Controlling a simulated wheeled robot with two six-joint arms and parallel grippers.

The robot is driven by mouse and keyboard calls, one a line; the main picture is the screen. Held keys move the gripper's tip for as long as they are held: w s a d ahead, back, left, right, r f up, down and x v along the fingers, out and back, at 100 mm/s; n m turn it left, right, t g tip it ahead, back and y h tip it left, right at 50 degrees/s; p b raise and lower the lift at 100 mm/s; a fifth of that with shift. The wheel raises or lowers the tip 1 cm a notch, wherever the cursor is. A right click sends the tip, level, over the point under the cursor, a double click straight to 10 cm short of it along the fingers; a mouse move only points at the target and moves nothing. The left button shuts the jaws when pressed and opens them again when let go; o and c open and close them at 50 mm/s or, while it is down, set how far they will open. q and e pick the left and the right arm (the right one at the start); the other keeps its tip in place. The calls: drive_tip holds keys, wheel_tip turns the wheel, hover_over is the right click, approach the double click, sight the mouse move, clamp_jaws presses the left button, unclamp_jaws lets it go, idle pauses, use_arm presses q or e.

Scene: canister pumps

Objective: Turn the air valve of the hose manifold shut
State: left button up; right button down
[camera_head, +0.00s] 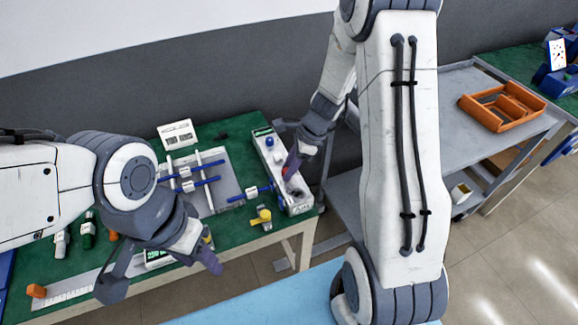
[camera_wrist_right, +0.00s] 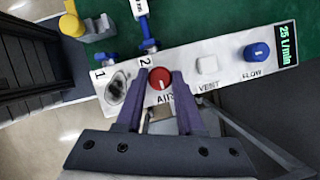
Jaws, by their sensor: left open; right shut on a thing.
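The hose manifold (camera_head: 269,156) is a long white panel at the right end of the green bench; it crosses the right wrist view (camera_wrist_right: 224,68). Its red air valve knob (camera_wrist_right: 160,78), with a white line mark, sits above the printed word AIR. My right gripper (camera_wrist_right: 160,85) has its two purple fingers closed on either side of this knob. In the head view, my right gripper (camera_head: 291,164) reaches down onto the manifold and partly hides it. My left gripper (camera_head: 160,276) is open and empty over the bench's front edge.
The manifold also has a white VENT button (camera_wrist_right: 207,65), a blue FLOW knob (camera_wrist_right: 257,53), a 25 L/min display (camera_wrist_right: 286,44) and ports marked 1 and 2. A yellow fitting (camera_head: 262,216) stands nearby. A grey cart (camera_head: 440,130) carries an orange tray (camera_head: 502,107).

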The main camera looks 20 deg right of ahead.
drive_tip(key=n+p, duration=0.1)
drive_tip(key=n+g+p, duration=0.1)
drive_tip(key=n, duration=0.1)
drive_tip(key=shift+w+r+n, duration=0.1)
drive_tip(key=shift+r+n, duration=0.05)
drive_tip(key=shift+n, duration=0.15)
drive_tip(key=n+g+p, duration=0.2)
drive_tip(key=n, duration=0.2)
drive_tip(key=shift+w+n+p, duration=0.1)
drive_tip(key=shift+n+p, duration=0.2)
drive_tip(key=n+g, duration=0.1)
drive_tip(key=n, duration=0.1)
drive_tip(key=n+h+p, duration=0.1)
drive_tip(key=n, duration=0.1)
drive_tip(key=shift+w+a+n+g, duration=0.1)
drive_tip(key=shift+n+g, duration=0.2)
drive_tip(key=shift+g, duration=0.1)
drive_tip(key=shift+w+a+n+g+h+p, duration=0.15)
drive_tip(key=shift+n+h+p, duration=0.2)
drive_tip(key=shift+n, duration=0.8)
drive_tip(key=shift+s+d+n+g+h+p, duration=0.15)
drive_tip(key=shift+n+h, duration=0.3)
drive_tip(key=shift+n, duration=0.7)
drive_tip(key=shift+w+a, duration=0.1)
drive_tip(key=c, duration=0.5)
unclamp_jaws()
